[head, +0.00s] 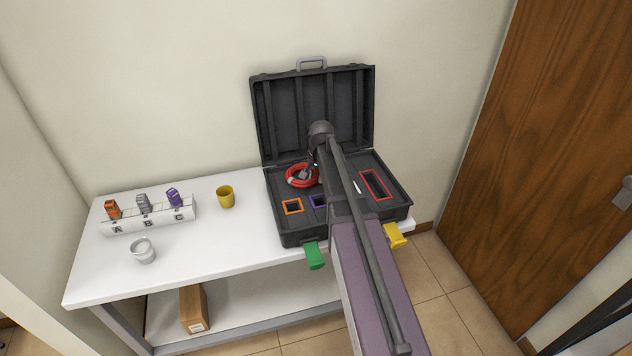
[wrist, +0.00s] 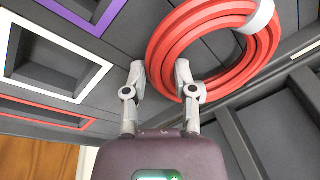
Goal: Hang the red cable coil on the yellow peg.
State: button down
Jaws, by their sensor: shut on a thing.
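The red cable coil (head: 291,178) is at the left part of the open black case, near the lid hinge. In the wrist view the coil (wrist: 168,42) is a thick red ring with a pale tie around it. My gripper (wrist: 161,78) is shut on the near side of the coil, one finger on each side of the strand. In the head view my gripper (head: 311,168) is partly hidden by my arm. I cannot tell whether the coil touches the case floor. The yellow peg (head: 397,236) sticks out at the table's front edge, right of my arm.
A green peg (head: 315,256) sticks out left of my arm. The black case (head: 283,227) has orange, purple and red framed slots; its lid (head: 312,110) stands upright behind. A yellow cup (head: 225,197), grey cup (head: 143,251) and labelled rack (head: 150,219) stand at left.

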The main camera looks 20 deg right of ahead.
jog(key=shift+f+b, duration=0.35)
jog(key=shift+f, duration=0.05)
jog(key=shift+f, duration=0.1)
jog(key=shift+c, duration=2.1)
grip_release()
jog(key=shift+f, duration=0.15)
notch_tip(320, 180, up, 14)
jog(key=s+p, duration=0.2)
jog(key=p, duration=1.1)
jog(key=shift+s+d+f, duration=0.15)
jog(key=shift+f, duration=0.05)
jog(key=s+a+n+g, duration=0.1)
jog(key=s+a+n, duration=0.3)
jog(key=s+a, duration=0.3)
jog(key=s+a+n+g, duration=0.1)
jog(key=s+a+n, duration=0.4)
jog(key=s, duration=0.8)
jog(key=a, duration=0.2)
jog(key=shift+s+a+f, duration=0.15)
jog(key=shift+s+a, duration=0.15)
